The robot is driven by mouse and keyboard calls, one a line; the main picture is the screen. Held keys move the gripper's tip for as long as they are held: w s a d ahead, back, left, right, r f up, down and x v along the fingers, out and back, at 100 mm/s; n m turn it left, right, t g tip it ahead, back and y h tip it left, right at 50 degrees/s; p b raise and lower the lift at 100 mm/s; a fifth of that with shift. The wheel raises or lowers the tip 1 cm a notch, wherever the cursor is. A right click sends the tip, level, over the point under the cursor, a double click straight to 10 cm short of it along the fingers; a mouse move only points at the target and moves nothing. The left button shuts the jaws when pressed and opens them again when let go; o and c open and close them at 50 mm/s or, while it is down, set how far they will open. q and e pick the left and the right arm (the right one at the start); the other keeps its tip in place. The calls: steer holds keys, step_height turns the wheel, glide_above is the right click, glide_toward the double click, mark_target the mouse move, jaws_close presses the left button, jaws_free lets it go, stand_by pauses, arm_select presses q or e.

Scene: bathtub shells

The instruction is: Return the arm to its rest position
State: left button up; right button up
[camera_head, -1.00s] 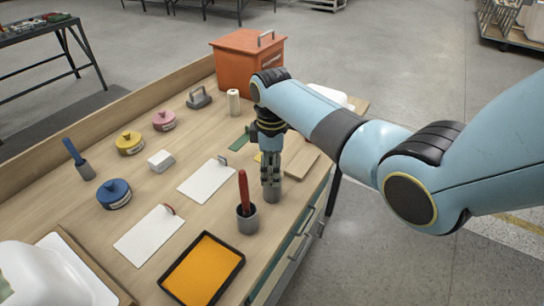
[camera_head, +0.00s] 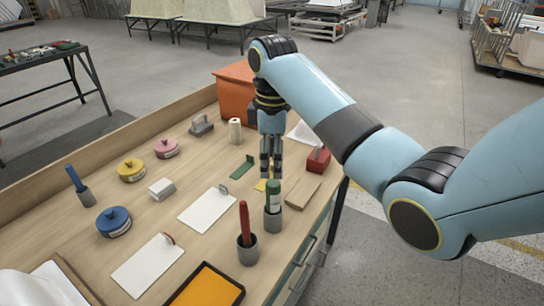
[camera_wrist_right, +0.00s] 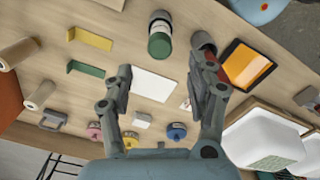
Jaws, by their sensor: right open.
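My right arm (camera_head: 320,95) reaches in from the right over the wooden bench. My right gripper (camera_head: 270,176) points down above the bench, behind and above a green cylindrical item (camera_head: 273,194) standing upright in a grey cup (camera_head: 273,221). In the wrist view the two fingers of the gripper (camera_wrist_right: 163,78) are spread with nothing held between them. The green item (camera_wrist_right: 160,42) shows there beyond the fingers, apart from them. My left gripper is not in view.
A red-handled tool (camera_head: 244,222) stands in another grey cup. An orange box (camera_head: 235,88), a red block (camera_head: 318,160), white sheets (camera_head: 207,210), an orange-filled tray (camera_head: 205,287) and coloured round pots (camera_head: 114,222) share the bench. The floor right of the bench is clear.

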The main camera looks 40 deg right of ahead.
steer(key=shift+s+f, duration=0.3)
steer(key=shift+s, duration=0.05)
steer(key=s+a+f+m+t, duration=0.2)
steer(key=s+f+m, duration=0.15)
steer(key=s, duration=0.95)
steer(key=s+a+r+m+t, duration=0.1)
steer(key=s+r+m, duration=0.4)
steer(key=s, duration=0.8)
step_height(320, 180, down, 33)
steer(key=d+b, duration=0.2)
steer(key=b, duration=0.7)
steer(key=s+f+g+b, duration=0.1)
steer(key=s+f+b, duration=0.3)
steer(key=s+f, duration=0.6)
steer(key=s+d+f+g+b, duration=0.1)
steer(key=s+f+b, duration=0.3)
steer(key=s+f, duration=0.6)
step_height(320, 180, down, 6)
steer(key=shift+d+f+m+h, duration=0.15)
steer(key=shift+m+h, duration=0.15)
steer(key=shift+m, duration=0.15)
